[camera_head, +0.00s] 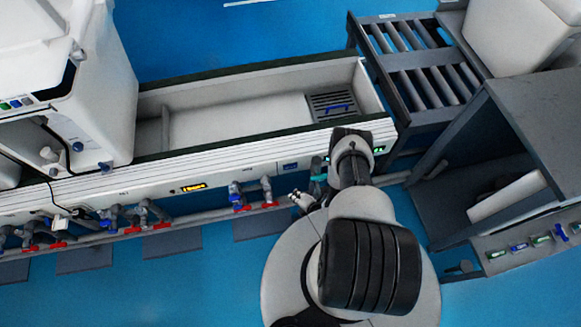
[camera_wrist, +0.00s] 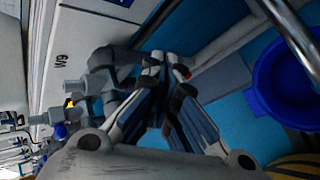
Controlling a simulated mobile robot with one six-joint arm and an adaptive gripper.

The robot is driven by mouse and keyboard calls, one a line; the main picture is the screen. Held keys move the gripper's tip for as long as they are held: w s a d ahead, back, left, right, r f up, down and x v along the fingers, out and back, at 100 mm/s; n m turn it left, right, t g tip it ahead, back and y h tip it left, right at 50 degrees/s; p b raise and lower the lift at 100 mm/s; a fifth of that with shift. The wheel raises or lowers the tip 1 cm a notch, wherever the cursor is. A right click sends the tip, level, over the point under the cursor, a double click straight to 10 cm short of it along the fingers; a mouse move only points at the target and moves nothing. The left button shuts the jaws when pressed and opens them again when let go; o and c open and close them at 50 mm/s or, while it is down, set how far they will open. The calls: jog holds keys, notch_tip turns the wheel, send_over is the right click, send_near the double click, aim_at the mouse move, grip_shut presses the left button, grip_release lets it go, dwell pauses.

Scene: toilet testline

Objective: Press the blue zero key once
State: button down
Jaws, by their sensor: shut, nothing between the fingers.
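My gripper (camera_wrist: 166,68) shows in the wrist view with its dark and grey fingers reaching up the picture. It is shut and holds nothing. I cannot make out a blue zero key in either view. The white front panel of the test line (camera_head: 229,180) runs across the head view, with a small orange-lit display (camera_head: 193,187) and a blue patch (camera_head: 290,166) too small to read. A green-lit display (camera_head: 378,150) sits at its right end, beside my arm. My arm hides part of this panel. In the wrist view the white panel (camera_wrist: 62,95) stands left of my gripper.
Pipes with red-handled valves (camera_head: 160,226) run below the panel. A long open trough (camera_head: 235,122) lies behind it. A roller conveyor (camera_head: 415,62) and a dark cabinet (camera_head: 520,125) stand at the right. A blue round bin (camera_wrist: 262,85) is at the wrist view's right.

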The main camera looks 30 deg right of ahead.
dwell(0.3)
jog(key=b, duration=0.3)
send_near(285, 170)
jog(key=shift+w+a+f, duration=0.1)
jog(key=shift+w+f, duration=0.35)
jog(key=shift+f, duration=0.25)
jog(key=shift+w+a+f, duration=0.1)
jog(key=shift+w+f, duration=0.35)
jog(key=shift+f, duration=0.25)
jog(key=shift+w+a+f, duration=0.1)
jog(key=shift+w+f, duration=0.3)
jog(key=shift+f, duration=0.3)
jog(key=shift+w+d+b, duration=0.1)
jog(key=shift+w+b, duration=0.2)
jog(key=shift+w, duration=0.05)
jog(key=shift+w+d, duration=0.1)
jog(key=shift+w, duration=0.3)
dwell(0.4)
jog(key=shift+s+a, duration=0.2)
jog(key=shift+s, duration=0.6)
